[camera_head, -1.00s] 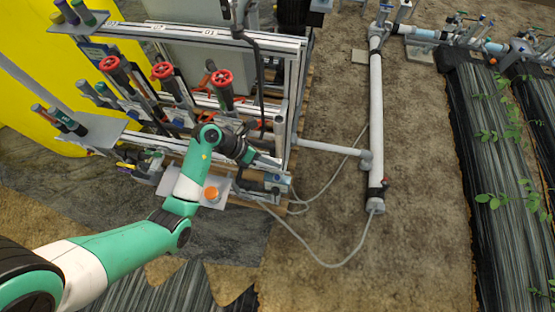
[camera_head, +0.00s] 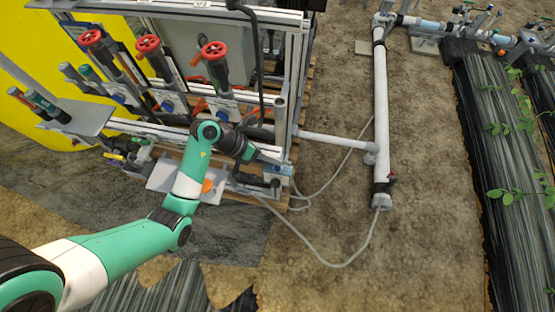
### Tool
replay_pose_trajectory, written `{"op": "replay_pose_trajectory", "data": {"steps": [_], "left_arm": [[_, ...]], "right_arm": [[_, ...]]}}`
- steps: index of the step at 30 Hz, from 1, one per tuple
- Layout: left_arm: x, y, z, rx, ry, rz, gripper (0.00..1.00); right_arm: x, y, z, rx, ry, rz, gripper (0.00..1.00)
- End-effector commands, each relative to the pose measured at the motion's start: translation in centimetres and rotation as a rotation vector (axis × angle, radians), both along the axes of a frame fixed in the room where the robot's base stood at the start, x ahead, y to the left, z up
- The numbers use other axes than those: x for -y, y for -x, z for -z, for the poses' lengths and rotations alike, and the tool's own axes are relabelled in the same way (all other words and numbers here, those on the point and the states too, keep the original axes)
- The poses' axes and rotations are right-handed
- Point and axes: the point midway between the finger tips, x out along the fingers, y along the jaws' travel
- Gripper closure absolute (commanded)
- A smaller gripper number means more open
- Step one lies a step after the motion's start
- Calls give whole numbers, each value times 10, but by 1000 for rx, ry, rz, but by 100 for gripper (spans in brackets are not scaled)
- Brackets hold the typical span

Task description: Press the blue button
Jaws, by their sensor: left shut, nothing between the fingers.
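My left arm comes in from the lower left, and my left gripper (camera_head: 264,156) is at the lower right corner of the skid frame. Its fingers are shut and empty, but small and partly lost against the frame. A small pale box with a bluish face (camera_head: 278,172) sits just below and right of the fingertips. I cannot make out a separate blue button on it, nor whether the fingers touch it. My right gripper is out of view.
The skid has metal rails (camera_head: 230,14) and red handwheels (camera_head: 214,50) behind my gripper. An orange round part (camera_head: 207,186) shows beside my forearm. A grey hose (camera_head: 330,264) loops over the soil.

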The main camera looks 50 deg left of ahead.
Motion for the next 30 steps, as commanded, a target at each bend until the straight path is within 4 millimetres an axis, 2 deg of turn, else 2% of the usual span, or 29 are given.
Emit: {"op": "replay_pose_trajectory", "data": {"steps": [1,6,30], "left_arm": [[0,0,9,-3,2,-1,100],[0,0,18,-1,1,0,100],[0,0,18,0,1,0,100]], "right_arm": [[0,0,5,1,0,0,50],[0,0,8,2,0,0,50],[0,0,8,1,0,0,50]]}}
